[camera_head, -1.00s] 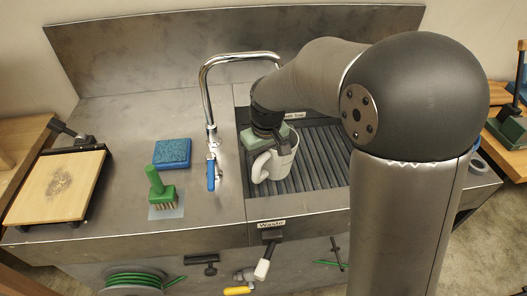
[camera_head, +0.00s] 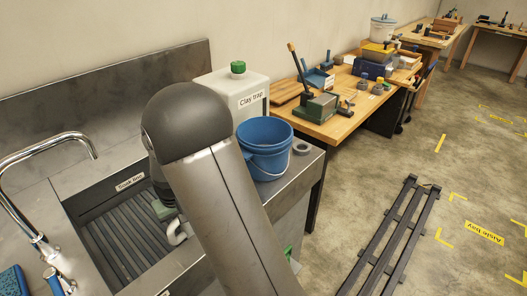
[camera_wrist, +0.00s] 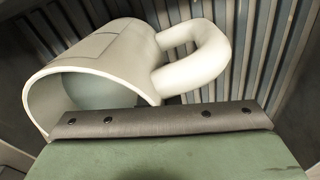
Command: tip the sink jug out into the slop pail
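The sink jug (camera_wrist: 105,58) is pale grey-white with a loop handle on the right of the wrist view. Its open mouth faces my wrist camera, and a rounded grey-green surface shows inside; I cannot tell if it is liquid. In the head view only a bit of the jug (camera_head: 178,232) shows, over the ribbed sink floor, the rest hidden behind my arm. My gripper (camera_wrist: 160,122), green with a dark strip, is right at the jug's rim; whether its fingers grip it is hidden. A blue pail (camera_head: 264,148) with a wire handle stands right of my arm.
A white container labelled "Clay trap" (camera_head: 236,92) stands behind the pail. The curved tap (camera_head: 45,150) is at the left of the sink (camera_head: 110,240). A wooden bench (camera_head: 335,115) with tools lies beyond. A dark slatted rack (camera_head: 395,240) lies on the floor at right.

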